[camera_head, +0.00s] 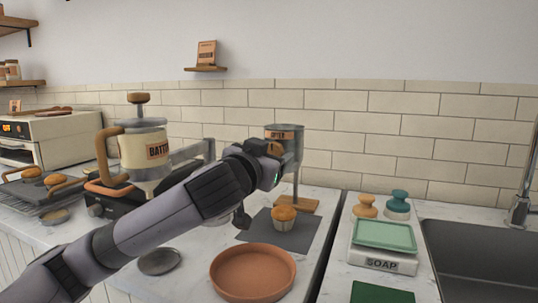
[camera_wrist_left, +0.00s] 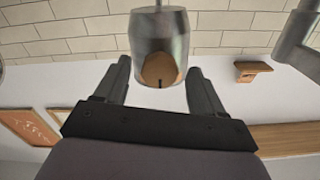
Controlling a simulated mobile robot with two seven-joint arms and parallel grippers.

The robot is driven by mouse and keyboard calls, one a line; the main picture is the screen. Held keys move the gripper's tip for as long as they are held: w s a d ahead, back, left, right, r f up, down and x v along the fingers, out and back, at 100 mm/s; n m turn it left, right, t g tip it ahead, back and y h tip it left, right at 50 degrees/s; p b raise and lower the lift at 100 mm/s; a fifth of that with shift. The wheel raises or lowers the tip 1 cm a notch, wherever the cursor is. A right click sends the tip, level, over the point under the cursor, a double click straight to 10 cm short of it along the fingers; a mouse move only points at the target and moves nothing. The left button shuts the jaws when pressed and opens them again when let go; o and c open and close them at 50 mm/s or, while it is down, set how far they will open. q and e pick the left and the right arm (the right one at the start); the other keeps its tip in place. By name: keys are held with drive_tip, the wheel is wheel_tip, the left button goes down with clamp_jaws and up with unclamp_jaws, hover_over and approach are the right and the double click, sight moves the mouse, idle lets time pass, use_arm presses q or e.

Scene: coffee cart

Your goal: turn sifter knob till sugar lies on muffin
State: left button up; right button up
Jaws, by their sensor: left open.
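The sifter (camera_head: 291,147) is a grey metal cup with an orange label, on a stand with a wooden base (camera_head: 298,204). Its round brown knob (camera_wrist_left: 160,70) shows in the left wrist view on the sifter cup (camera_wrist_left: 160,32). The muffin (camera_head: 284,217), with a plain orange-brown top, stands below it on a dark mat (camera_head: 262,236); no white sugar shows on it. My left gripper (camera_head: 269,165) is at the sifter's front. In the wrist view its open fingers (camera_wrist_left: 160,82) stand either side of the knob, with gaps showing. My right gripper is not in view.
A batter dispenser (camera_head: 140,148) stands left, behind my left arm. A terracotta dish (camera_head: 253,273) lies in front of the mat. The oven (camera_head: 45,138) is far left. A soap scale (camera_head: 383,247) and sink (camera_head: 480,255) are right.

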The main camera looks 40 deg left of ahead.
use_arm(q)
drive_tip(key=c, duration=1.1)
drive_tip(key=shift+o, duration=0.2)
